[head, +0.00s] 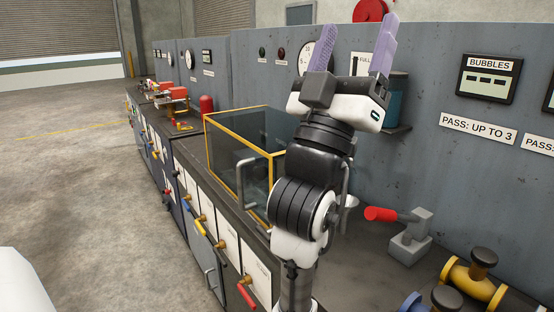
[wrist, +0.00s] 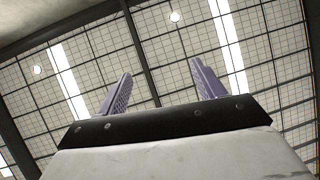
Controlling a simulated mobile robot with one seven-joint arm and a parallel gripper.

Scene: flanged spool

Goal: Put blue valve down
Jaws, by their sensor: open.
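My gripper (head: 351,48) points upward above the bench, with its two purple fingers spread wide and nothing between them. In the wrist view my gripper (wrist: 160,90) is also open and empty, against the ceiling. A blue valve (head: 412,303) shows at the bottom right of the head view, on the bench, with a dark round knob. The bottom edge of the picture cuts off most of it. It is apart from my gripper, well below it and to the right.
A yellow valve (head: 462,275) lies beside the blue one. A grey clamp with a red handle (head: 380,214) stands behind them. A glass box with yellow edges (head: 228,140) stands left of my arm. A grey panel (head: 435,110) with gauges rises behind the bench.

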